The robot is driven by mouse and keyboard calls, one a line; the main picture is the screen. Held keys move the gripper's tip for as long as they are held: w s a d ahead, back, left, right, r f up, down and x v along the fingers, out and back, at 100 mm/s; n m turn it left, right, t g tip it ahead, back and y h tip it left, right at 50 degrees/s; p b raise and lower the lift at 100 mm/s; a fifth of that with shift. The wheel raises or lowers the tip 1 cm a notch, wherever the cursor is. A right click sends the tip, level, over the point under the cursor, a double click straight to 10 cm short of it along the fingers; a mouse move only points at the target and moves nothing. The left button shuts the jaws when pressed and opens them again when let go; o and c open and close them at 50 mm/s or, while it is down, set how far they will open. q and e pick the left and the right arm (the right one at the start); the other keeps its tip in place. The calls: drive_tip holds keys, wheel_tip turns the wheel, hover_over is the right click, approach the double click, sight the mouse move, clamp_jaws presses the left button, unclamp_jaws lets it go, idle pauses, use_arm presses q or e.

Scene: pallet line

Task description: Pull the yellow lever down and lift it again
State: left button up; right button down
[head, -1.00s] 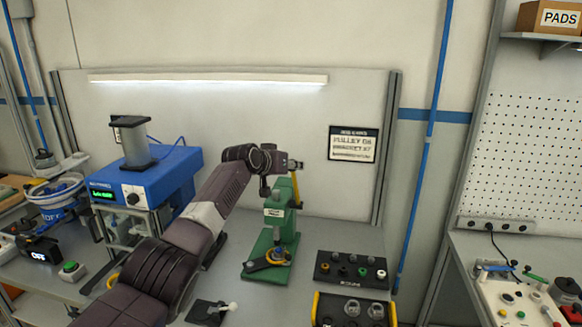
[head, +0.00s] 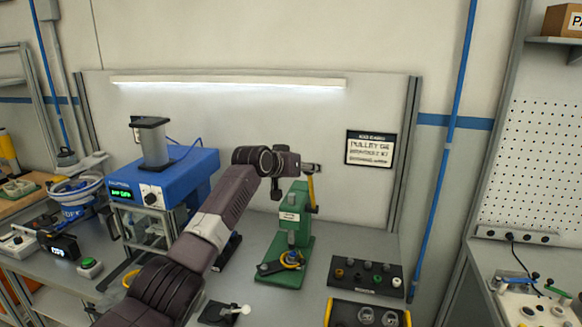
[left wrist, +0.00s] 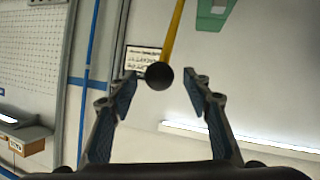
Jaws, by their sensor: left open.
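The yellow lever (head: 311,190) stands nearly upright on the right side of a green press (head: 294,220). In the left wrist view the yellow rod (left wrist: 173,30) ends in a black ball knob (left wrist: 159,77). My left gripper (head: 312,167) is at the upper end of the lever. In the left wrist view its open fingers (left wrist: 160,82) appear on either side of the knob, with gaps on both sides. In the head view the gripper hides the knob. My right gripper is not in view.
A blue machine (head: 165,175) stands left of my arm. A black panel of knobs (head: 365,275) and a yellow-edged box (head: 367,313) lie right of the press. A white back wall with a lamp (head: 230,83) and sign (head: 370,148) rises behind.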

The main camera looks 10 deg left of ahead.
use_arm(q)
drive_tip(key=v, duration=0.9)
drive_tip(key=shift+r, duration=0.15)
